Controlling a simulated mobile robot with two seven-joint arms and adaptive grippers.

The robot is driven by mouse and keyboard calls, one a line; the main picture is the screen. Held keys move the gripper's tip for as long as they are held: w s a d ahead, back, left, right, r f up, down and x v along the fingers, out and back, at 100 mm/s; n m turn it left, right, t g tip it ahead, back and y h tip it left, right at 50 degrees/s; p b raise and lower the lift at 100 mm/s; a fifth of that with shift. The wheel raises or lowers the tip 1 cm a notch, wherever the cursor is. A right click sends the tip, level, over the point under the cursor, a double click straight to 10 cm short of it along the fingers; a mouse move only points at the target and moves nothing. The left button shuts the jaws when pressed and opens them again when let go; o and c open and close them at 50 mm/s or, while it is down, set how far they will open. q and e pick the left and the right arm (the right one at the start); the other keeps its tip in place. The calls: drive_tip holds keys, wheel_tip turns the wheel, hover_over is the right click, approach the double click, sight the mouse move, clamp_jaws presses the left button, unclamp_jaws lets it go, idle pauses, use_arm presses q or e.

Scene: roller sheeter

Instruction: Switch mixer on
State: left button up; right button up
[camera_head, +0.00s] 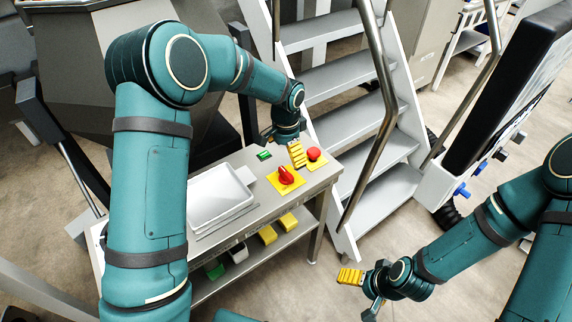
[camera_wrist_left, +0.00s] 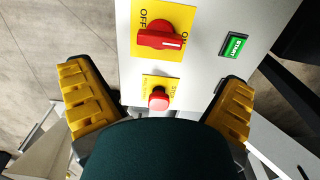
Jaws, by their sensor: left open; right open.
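A red rotary switch (camera_head: 286,175) sits on a yellow plate on the grey table top. In the left wrist view the switch (camera_wrist_left: 162,40) lies between the words OFF and ON, its handle about crosswise. A green START button (camera_head: 264,155) is beside it, labelled in the left wrist view (camera_wrist_left: 234,44). A red stop button (camera_head: 314,153) on yellow also shows in the left wrist view (camera_wrist_left: 159,98). My left gripper (camera_head: 290,150) is open above the buttons, and its yellow fingers (camera_wrist_left: 160,98) spread either side of the stop button. My right gripper (camera_head: 361,288) is open and empty at the lower right.
A white tray (camera_head: 218,196) lies on the table left of the switch. Metal stairs with a handrail (camera_head: 379,125) stand right behind the table. Yellow, white and green bins (camera_head: 268,235) sit on the lower shelf.

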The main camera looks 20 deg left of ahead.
use_arm(q)
drive_tip(key=shift+r, duration=1.75)
